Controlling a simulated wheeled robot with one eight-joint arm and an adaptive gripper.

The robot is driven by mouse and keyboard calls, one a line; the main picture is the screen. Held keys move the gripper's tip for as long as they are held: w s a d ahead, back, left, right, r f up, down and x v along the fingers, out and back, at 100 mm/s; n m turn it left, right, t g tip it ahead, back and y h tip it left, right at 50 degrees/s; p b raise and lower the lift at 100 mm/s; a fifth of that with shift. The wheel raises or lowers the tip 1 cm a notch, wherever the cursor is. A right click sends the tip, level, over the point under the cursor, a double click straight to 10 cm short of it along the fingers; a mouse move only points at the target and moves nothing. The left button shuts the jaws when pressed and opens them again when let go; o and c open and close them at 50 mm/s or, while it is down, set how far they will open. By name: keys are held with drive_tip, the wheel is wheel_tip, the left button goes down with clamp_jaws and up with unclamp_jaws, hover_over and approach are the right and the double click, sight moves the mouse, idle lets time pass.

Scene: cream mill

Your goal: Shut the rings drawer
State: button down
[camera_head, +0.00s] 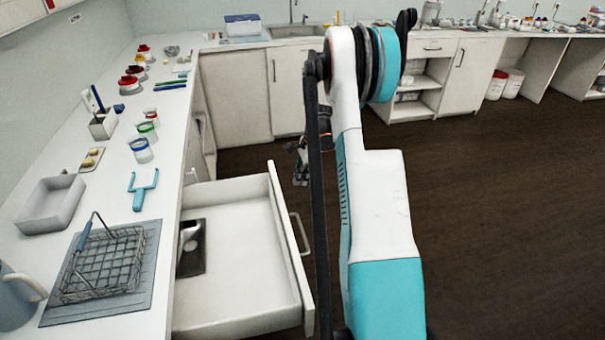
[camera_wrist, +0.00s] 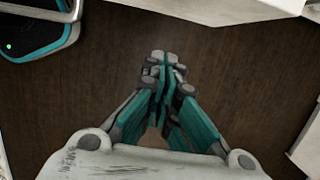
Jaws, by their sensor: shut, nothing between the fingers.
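The open drawer (camera_head: 240,270) sticks out from the left counter over the dark floor. It is white inside, with a bar handle (camera_head: 299,234) on its front panel. A dark piece with a grey metal object (camera_head: 190,248) lies inside near the counter. My gripper (camera_head: 300,172) is beyond the far end of the drawer front, partly hidden by my arm. In the wrist view my gripper (camera_wrist: 165,68) has its fingers together, with nothing between them, above the bare floor. A white edge (camera_wrist: 220,8) shows at the top there; I cannot tell if it is the drawer.
The left counter holds a wire basket (camera_head: 103,262) on a grey mat, a grey tray (camera_head: 50,206), a blue fork-shaped tool (camera_head: 143,189) and several jars. A white cabinet (camera_head: 236,97) stands behind. The dark floor (camera_head: 480,220) to the right is clear.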

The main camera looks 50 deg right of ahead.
drive_tip(key=shift+w+a+f+b, duration=0.4)
drive_tip(key=shift+a+f, duration=0.15)
drive_tip(key=shift+a, duration=0.15)
drive_tip(key=shift+w+a+f+b, duration=0.35)
drive_tip(key=shift+w+a+f, duration=0.15)
drive_tip(key=shift+a, duration=0.2)
drive_tip(key=shift+w+a+f+b, duration=0.4)
drive_tip(key=shift+a+f, duration=0.2)
drive_tip(key=shift+a, duration=0.1)
